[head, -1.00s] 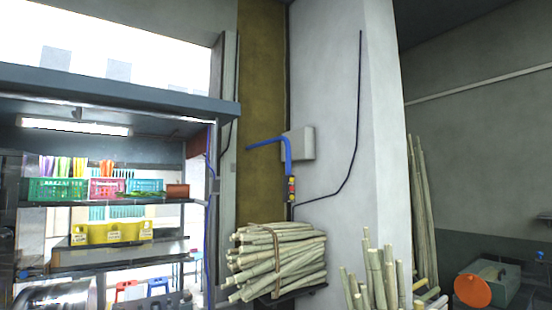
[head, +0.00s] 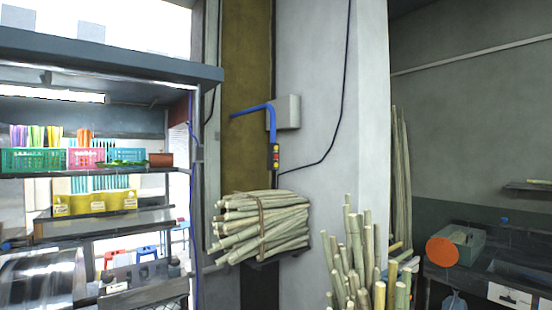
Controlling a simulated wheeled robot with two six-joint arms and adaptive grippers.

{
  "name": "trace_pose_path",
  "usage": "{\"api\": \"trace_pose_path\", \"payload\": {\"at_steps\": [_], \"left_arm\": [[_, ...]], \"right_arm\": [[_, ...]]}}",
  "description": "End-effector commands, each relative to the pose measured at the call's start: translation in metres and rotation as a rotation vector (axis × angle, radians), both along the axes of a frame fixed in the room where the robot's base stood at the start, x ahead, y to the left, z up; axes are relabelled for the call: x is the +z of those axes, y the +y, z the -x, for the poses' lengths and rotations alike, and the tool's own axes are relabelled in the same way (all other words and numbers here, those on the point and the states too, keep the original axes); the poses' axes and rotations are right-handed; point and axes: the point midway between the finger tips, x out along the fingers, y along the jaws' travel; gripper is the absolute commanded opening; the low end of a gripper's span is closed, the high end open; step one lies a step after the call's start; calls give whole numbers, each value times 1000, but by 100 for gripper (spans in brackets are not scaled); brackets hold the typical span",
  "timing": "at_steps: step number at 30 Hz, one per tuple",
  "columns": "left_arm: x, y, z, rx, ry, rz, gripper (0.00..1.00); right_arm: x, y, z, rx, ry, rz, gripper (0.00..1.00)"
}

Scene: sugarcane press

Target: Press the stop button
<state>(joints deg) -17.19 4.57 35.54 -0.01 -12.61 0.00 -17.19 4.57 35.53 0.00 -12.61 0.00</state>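A small button box (head: 275,157) with red and yellow buttons hangs at the lower end of a blue bent arm (head: 271,122) on the pale pillar. The buttons are too small to tell which one is the stop button. Neither of my grippers shows in the head view.
A tied bundle of cane (head: 262,226) sits on a stand below the button box. Loose upright canes (head: 362,262) stand at the lower right. A shelf unit (head: 90,171) with coloured baskets fills the left. A counter with an orange disc (head: 442,251) is at the right.

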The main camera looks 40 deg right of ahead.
Motion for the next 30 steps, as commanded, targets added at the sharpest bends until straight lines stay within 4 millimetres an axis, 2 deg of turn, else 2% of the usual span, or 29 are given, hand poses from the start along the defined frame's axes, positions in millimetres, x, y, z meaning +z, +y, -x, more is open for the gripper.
{"api": "trace_pose_path", "payload": {"at_steps": [2, 9, 11, 30], "left_arm": [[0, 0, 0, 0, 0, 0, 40], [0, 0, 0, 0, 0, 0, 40], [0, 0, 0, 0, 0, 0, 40], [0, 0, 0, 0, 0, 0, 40]], "right_arm": [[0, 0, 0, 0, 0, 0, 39], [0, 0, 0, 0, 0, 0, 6], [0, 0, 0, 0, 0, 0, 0], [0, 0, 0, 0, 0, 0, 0]]}}
